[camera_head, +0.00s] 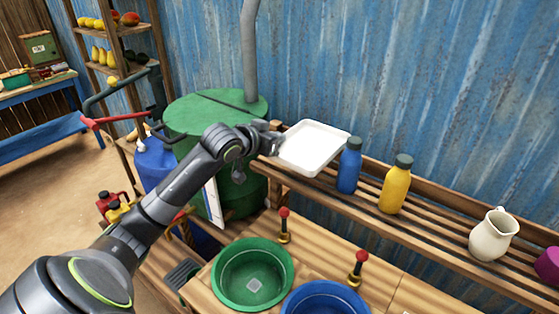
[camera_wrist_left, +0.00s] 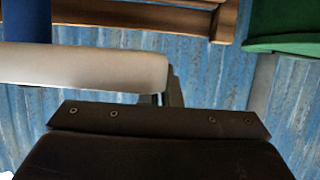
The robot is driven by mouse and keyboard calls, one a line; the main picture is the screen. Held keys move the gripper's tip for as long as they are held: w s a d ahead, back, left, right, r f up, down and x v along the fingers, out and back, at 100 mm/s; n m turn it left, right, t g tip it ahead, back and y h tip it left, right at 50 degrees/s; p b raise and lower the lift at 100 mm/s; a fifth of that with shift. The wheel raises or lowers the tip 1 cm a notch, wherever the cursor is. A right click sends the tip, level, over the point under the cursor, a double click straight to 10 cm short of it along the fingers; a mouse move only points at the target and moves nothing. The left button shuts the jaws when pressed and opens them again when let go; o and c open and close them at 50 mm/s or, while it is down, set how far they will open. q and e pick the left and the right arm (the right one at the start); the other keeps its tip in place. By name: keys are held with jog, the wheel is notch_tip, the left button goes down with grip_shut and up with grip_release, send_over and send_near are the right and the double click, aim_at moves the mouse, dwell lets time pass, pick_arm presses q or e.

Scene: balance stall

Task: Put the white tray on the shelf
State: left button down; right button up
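The white tray (camera_head: 312,148) is a shallow square dish at the left end of the slatted wooden shelf (camera_head: 425,224). It appears above that end, next to the blue bottle; I cannot tell whether it touches the shelf. My left gripper (camera_head: 277,142) is shut on the tray's left edge. In the left wrist view the tray (camera_wrist_left: 85,67) shows as a pale band running to the left from the fingers (camera_wrist_left: 166,92), whose tips are partly hidden. The shelf's wood (camera_wrist_left: 150,14) shows at the top of that view. My right gripper is not in view.
A blue bottle (camera_head: 349,168), yellow bottle (camera_head: 396,186), cream jug (camera_head: 492,236) and magenta object (camera_head: 549,267) stand along the shelf. Gaps lie between them. A green barrel (camera_head: 190,120) stands left. Green (camera_head: 252,262) and blue (camera_head: 325,300) basins sit on the lower counter.

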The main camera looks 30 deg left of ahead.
pick_arm(q)
jog(key=p, duration=0.1)
send_over(276, 174)
notch_tip(276, 174, down, 4)
jog(key=shift+f, duration=0.25)
notch_tip(276, 174, down, 4)
jog(key=shift+f+p, duration=0.2)
jog(key=shift+p, duration=0.4)
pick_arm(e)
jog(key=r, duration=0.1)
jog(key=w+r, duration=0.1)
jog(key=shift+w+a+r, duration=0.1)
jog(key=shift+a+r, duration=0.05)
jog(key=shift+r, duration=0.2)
pick_arm(q)
jog(key=c, duration=2.1)
grip_release()
jog(key=shift+f, duration=0.15)
jog(key=o, duration=0.5)
jog(key=shift+c, duration=0.2)
